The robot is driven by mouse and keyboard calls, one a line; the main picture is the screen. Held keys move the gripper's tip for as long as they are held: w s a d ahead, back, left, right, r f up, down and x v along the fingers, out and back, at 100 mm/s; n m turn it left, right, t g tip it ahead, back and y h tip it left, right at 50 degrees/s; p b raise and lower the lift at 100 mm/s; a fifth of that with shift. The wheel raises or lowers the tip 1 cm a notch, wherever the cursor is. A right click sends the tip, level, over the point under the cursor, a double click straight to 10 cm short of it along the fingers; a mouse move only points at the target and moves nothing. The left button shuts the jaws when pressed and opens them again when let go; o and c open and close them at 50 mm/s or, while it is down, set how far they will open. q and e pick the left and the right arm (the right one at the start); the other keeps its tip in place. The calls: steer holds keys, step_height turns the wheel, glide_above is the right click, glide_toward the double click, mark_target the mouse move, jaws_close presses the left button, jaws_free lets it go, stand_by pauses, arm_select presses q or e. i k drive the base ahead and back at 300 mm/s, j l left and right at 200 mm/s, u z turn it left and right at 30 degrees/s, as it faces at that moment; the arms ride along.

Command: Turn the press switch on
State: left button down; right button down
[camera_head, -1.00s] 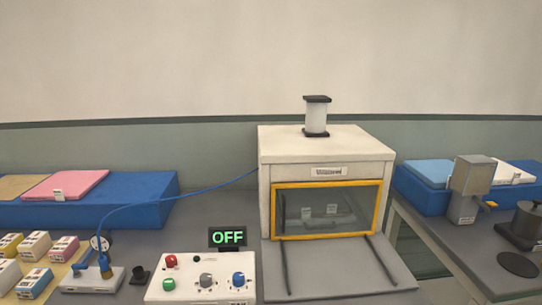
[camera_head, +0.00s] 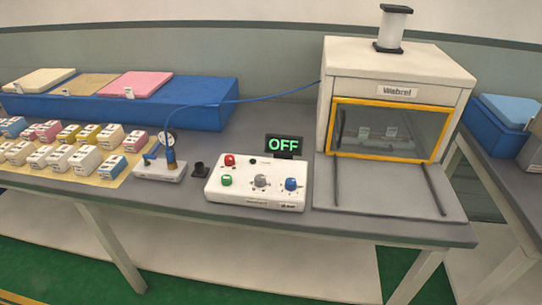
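A white control box (camera_head: 256,184) stands on the grey table, left of the press. On its top are a red button (camera_head: 230,160), a green button (camera_head: 226,181), a grey knob (camera_head: 260,181) and a blue knob (camera_head: 291,184). The press (camera_head: 396,97) is a white cabinet with a yellow-framed clear front window and a cylinder on top. Which control is the press switch cannot be told from labels, as the print is too small. Neither of my grippers is in view.
Several small coloured boxes (camera_head: 60,158) lie further left. A blue platform (camera_head: 190,100) holds coloured pads at the back. A second table (camera_head: 500,170) stands at the right.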

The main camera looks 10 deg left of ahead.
mark_target(229, 160)
steer(key=i+j+z, duration=0.1)
steer(key=j, duration=0.25)
steer(key=i+j+z, duration=0.2)
steer(key=i+j, duration=0.15)
steer(key=j, duration=0.35)
steer(key=i+j+z, duration=0.1)
steer(key=j, duration=0.25)
